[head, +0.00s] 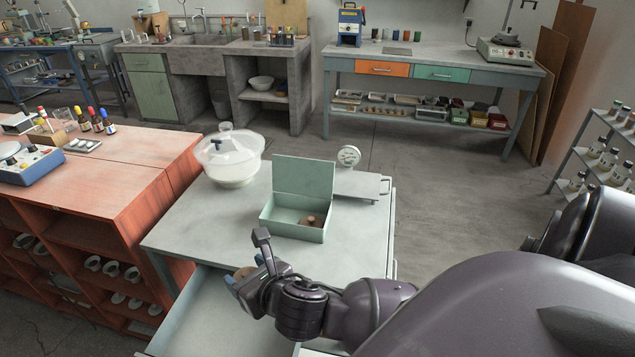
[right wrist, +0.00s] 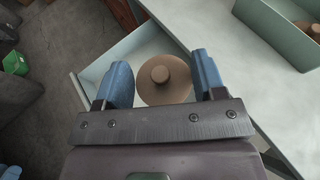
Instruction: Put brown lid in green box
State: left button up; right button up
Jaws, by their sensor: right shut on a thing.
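My right gripper (head: 240,279) is shut on a brown round lid (right wrist: 163,88) with a small knob. The lid sits between the two blue fingers in the right wrist view, and only a sliver of it shows in the head view. The gripper is above the open drawer at the bench's front, left and in front of the green box (head: 284,222). The box stands on the bench with its cover raised at the back. Another brown knobbed lid (head: 311,222) lies inside it at the right; the box also shows in the right wrist view (right wrist: 262,22). My left gripper is out of view.
The grey bench top (head: 190,222) is clear left of the box. A glass vessel (head: 230,160) stands at the back left, and a round dial (head: 349,156) is behind the box. The pulled-out drawer (head: 192,310) is under my gripper. A red-brown cabinet (head: 110,205) adjoins at left.

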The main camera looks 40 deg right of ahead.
aim_at(283, 220)
jog(key=i+j+z, duration=0.2)
jog(key=i+z, duration=0.15)
jog(key=z, duration=0.15)
jog(key=i+j+z, duration=0.3)
jog(key=z, duration=0.2)
jog(key=i+j+z, duration=0.2)
jog(key=j+z, duration=0.3)
